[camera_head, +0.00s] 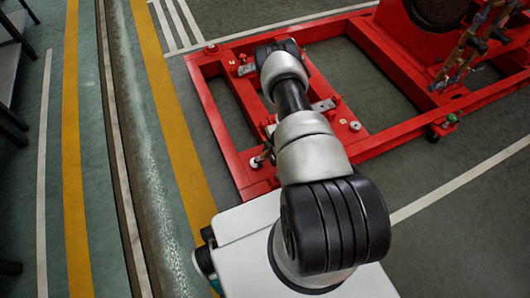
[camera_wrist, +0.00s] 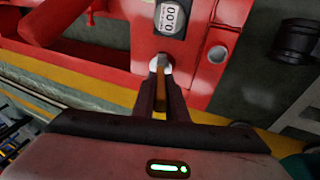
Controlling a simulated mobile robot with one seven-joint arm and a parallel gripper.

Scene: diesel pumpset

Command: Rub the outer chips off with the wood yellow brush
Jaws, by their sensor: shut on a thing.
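My gripper (camera_wrist: 161,100) shows in the wrist view with its two dark fingers close together. They are shut on a thin yellow-brown wooden handle, which I take to be the wood yellow brush (camera_wrist: 161,84). The handle points away from me toward the red frame (camera_wrist: 115,40). A whitish patch (camera_wrist: 154,64) lies around its far end; I cannot tell if it is the brush head or a part of the frame, nor if the brush touches the frame. I cannot make out the outer chips. In the head view my arm hides the gripper and brush.
A round-ended plate with digits (camera_wrist: 170,18) is on the red frame just beyond the brush. A round hole or cap (camera_wrist: 217,54) is to its right. The red pumpset base (camera_head: 232,123) stands on the grey floor; a yellow stripe (camera_head: 170,100) runs along its left.

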